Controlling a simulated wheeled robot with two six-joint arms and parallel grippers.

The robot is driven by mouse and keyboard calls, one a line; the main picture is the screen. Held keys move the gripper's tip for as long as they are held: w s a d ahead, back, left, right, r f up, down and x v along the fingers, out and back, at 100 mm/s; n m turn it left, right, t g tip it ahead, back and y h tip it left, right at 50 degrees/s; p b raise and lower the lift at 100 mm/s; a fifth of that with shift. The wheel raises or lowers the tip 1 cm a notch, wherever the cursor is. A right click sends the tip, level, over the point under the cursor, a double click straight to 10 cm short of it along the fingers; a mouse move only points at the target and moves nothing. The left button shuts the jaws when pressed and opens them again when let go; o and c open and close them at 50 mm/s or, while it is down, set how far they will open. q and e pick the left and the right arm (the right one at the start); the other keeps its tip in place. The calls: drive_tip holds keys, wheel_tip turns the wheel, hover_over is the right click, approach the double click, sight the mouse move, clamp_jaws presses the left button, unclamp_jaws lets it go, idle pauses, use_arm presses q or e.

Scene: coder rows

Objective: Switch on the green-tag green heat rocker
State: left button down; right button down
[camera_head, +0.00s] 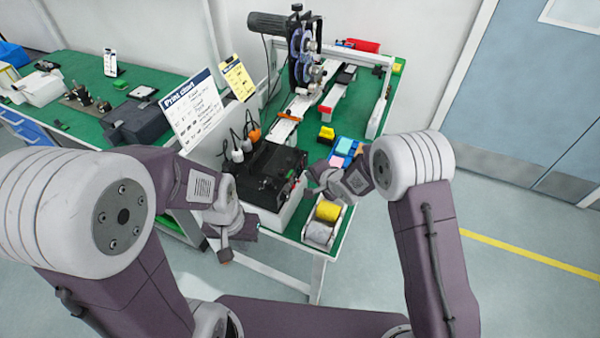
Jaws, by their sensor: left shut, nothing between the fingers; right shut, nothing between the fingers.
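A black control unit (262,172) sits on a light base on the green-topped bench, with cables and plugs at its back. Small coloured spots show on its front right side (297,176), too small to tell which is the green-tag green heat rocker or how it is set. My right gripper (310,190) is shut and empty, close against the right end of the unit's front; I cannot tell whether it touches. My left gripper (226,257) is shut and empty, pointing down in front of the bench, lower left of the unit.
Yellow and grey spools (322,222) stand in a holder at the bench's front right corner. Coloured pads (344,147) lie behind my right gripper. A machine with blue reels (303,50) stands at the back.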

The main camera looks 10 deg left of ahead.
drive_tip(key=shift+a, duration=0.15)
idle(0.3)
drive_tip(key=shift+w+a, duration=0.15)
drive_tip(key=shift+a, duration=0.1)
drive_tip(key=shift+w+a+f, duration=0.1)
drive_tip(key=shift+a, duration=0.25)
idle(0.6)
drive_tip(key=shift+s+d+p, duration=0.25)
drive_tip(key=shift+d+p, duration=0.35)
drive_tip(key=shift+d, duration=0.15)
drive_tip(key=shift+s+d+r+p, duration=0.15)
drive_tip(key=shift+s+d+p, duration=0.15)
drive_tip(key=shift+d, duration=0.5)
drive_tip(key=shift+s+d+r+p, duration=0.2)
drive_tip(key=shift+d+p, duration=0.25)
drive_tip(key=shift+d, duration=0.3)
drive_tip(key=shift+s+d+r+p, duration=0.1)
drive_tip(key=shift+s+d+p, duration=0.2)
drive_tip(key=shift+d, duration=0.5)
